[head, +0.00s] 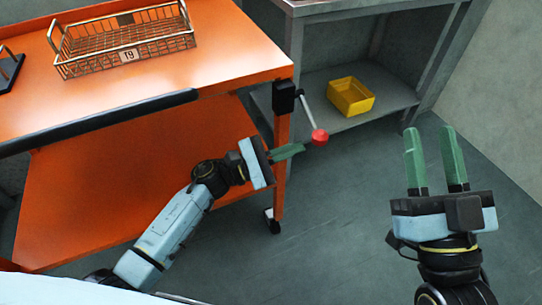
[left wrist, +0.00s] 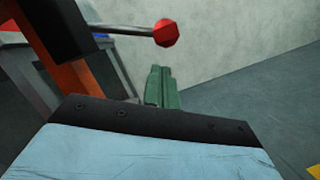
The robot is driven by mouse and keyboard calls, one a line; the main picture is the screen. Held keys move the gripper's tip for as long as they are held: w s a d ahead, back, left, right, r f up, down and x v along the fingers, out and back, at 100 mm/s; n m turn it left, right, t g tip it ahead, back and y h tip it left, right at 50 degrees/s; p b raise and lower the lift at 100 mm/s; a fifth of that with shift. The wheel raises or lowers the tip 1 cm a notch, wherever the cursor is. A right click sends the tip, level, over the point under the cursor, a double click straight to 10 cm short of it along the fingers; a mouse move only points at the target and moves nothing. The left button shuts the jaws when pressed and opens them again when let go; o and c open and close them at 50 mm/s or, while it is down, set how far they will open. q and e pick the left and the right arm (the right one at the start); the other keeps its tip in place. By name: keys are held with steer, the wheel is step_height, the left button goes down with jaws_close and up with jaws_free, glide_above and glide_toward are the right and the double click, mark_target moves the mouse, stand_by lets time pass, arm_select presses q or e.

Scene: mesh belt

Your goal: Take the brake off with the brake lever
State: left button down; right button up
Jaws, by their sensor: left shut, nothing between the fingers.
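The brake lever (head: 309,114) is a thin metal rod with a red knob (head: 319,137). It comes out of a black box (head: 284,96) at the corner post of the orange cart (head: 233,77) and slants down to the right in the head view. In the left wrist view the red knob (left wrist: 166,32) is above and beyond the fingers. My left gripper (head: 303,147) has its green fingers shut and empty, with the tips just left of and slightly below the knob. Whether they touch it is unclear. My right gripper (head: 432,130) is open and empty, pointing up at the right.
A wire basket (head: 128,57) tagged T9 stands on the cart's top. A black handle bar (head: 100,121) runs along the cart's near edge. A caster (head: 271,221) is under the corner post. A grey shelf (head: 388,97) behind holds a yellow bin (head: 350,96). The floor between my grippers is clear.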

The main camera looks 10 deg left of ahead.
arm_select(q)
steer(key=shift+s+d+r, duration=0.2)
steer(key=shift+d+r, duration=0.55)
steer(key=shift+r, duration=0.15)
